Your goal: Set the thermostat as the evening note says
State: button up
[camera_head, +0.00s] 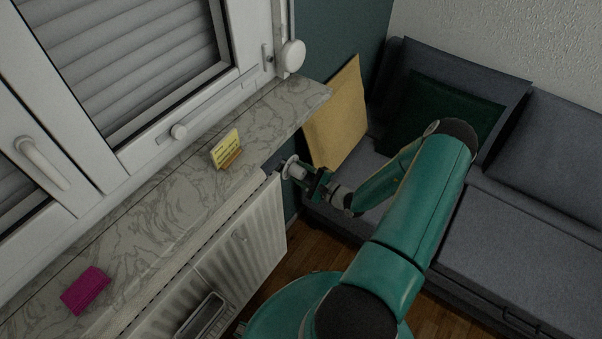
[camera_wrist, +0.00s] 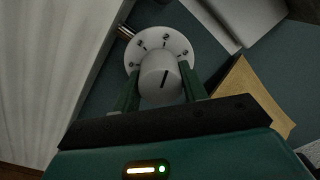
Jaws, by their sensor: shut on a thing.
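The thermostat (camera_head: 296,171) is a white round knob at the right end of the radiator. In the wrist view the thermostat knob (camera_wrist: 160,78) has a dark pointer line on its face and a wider white dial ring with dark marks behind it. My gripper (camera_head: 302,178) is shut on the knob; in the wrist view its green fingers (camera_wrist: 160,88) stand on either side of it. The yellow evening note (camera_head: 226,147) stands upright in a small wooden holder on the marble sill; its writing is too small to read.
The white radiator (camera_head: 262,228) hangs below the marble sill (camera_head: 190,195). A magenta block (camera_head: 86,290) lies on the sill. A tan board or cushion (camera_head: 338,115) and a grey sofa (camera_head: 530,215) are to the right. Window handles (camera_head: 42,163) project above the sill.

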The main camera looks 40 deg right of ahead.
dwell(0.3)
jog(key=o, duration=1)
jog(key=v, duration=1.3)
jog(key=shift+s+d, duration=0.15)
jog(key=shift+s, duration=0.2)
jog(key=shift+n, duration=0.3)
